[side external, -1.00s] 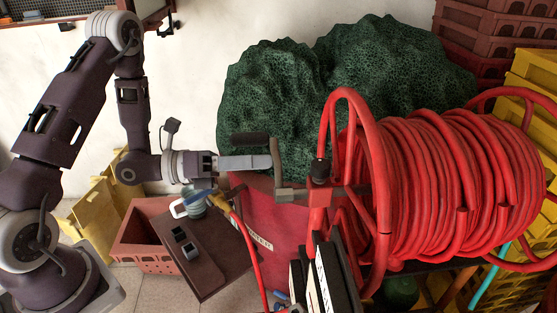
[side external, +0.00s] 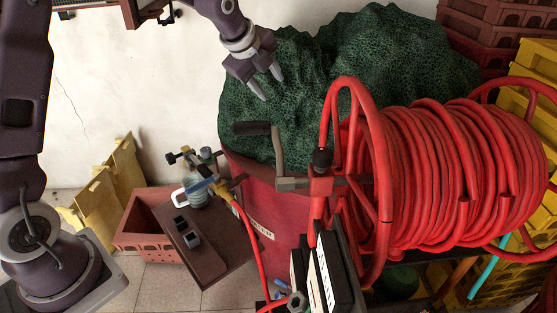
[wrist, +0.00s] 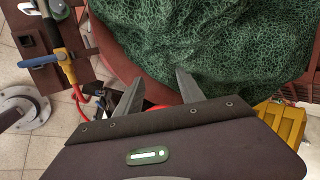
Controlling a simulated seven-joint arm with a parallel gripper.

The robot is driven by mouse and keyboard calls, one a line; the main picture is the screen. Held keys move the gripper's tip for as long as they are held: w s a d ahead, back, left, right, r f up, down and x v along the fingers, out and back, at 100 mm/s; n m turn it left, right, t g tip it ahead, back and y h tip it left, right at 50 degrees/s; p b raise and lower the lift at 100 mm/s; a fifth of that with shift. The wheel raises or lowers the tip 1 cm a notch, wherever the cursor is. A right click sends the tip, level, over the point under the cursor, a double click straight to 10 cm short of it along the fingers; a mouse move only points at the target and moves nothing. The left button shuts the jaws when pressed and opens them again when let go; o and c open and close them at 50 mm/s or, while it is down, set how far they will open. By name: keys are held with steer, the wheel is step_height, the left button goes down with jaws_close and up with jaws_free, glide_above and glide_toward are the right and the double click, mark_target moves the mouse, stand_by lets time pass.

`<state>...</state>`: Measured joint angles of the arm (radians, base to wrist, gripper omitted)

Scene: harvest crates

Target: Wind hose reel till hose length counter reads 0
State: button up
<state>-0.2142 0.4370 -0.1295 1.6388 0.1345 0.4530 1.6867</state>
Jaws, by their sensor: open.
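The hose reel (side external: 440,175) carries thick red hose wound in many turns, at the right of the side view. Its crank has a grey arm (side external: 278,150) and a dark grip (side external: 252,128) pointing left. My gripper (side external: 268,88) is open and empty, above the crank grip in the picture, its fingers angled down in front of the green netting. In the wrist view my gripper (wrist: 159,76) shows two spread fingers with nothing between them. A dark box with a white strip (side external: 323,280) stands below the reel's hub; I cannot read any counter number.
A large green netted heap (side external: 385,60) stands behind the reel. Yellow crates (side external: 535,65) stand at right.

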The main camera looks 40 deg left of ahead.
steer(key=s+d+r+n+g+h, duration=0.1)
steer(key=s+d+r+h, duration=0.15)
steer(key=d+r, duration=0.45)
steer(key=m+g, duration=0.5)
glide_above(279, 161)
steer(key=w, duration=0.3)
step_height(279, 161, down, 3)
steer(key=f+m, duration=0.1)
steer(key=f, duration=0.1)
steer(key=s+a+f+m+y, duration=0.1)
steer(key=f+m+g, duration=0.1)
steer(key=f, duration=0.1)
steer(key=shift+s+a+f+m+y, duration=0.15)
steer(key=shift+s+f+m+y, duration=0.05)
steer(key=shift+f+m+y, duration=0.2)
step_height(279, 161, down, 7)
steer(key=shift+r, duration=0.2)
jaws_close()
steer(key=shift+r, duration=0.1)
